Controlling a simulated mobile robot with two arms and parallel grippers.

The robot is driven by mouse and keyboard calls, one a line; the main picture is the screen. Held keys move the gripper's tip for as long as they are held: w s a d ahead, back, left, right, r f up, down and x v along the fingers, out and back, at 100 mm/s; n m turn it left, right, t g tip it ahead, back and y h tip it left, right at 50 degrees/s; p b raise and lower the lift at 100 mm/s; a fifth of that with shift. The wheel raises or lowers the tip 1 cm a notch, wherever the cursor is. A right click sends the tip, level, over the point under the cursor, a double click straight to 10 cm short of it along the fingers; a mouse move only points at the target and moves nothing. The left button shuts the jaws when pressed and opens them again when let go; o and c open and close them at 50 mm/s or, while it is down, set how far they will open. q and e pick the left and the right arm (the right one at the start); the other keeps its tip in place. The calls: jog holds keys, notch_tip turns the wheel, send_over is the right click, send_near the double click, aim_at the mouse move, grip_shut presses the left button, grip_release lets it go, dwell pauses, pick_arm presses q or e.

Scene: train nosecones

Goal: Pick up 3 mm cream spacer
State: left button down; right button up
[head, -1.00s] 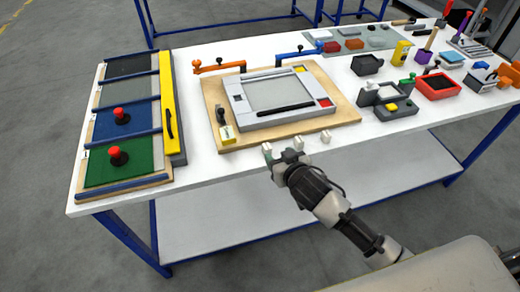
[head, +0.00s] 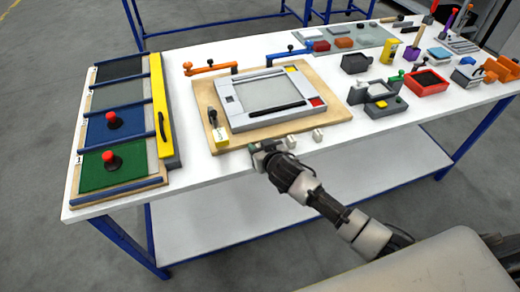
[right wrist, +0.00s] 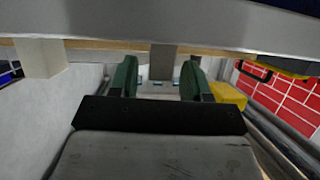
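Three small cream spacers stand along the front edge of the wooden board. The right one (head: 318,134) and the middle one (head: 291,141) are uncovered in the head view. My right gripper (head: 262,147) is at the left end of this row, low over the white table, and mostly hides the spacer there. In the right wrist view its two green fingers (right wrist: 158,78) are apart, with a pale block (right wrist: 162,62) between them, gaps showing on both sides. Another cream spacer (right wrist: 40,58) stands at left. No thickness marking is readable. My left gripper is out of view.
The wooden board (head: 205,95) carries a grey frame (head: 240,122). Bare table (head: 215,172) lies in front.

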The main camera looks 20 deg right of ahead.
jog(key=c, duration=0.7)
grip_shut()
jog(key=shift+r, duration=0.15)
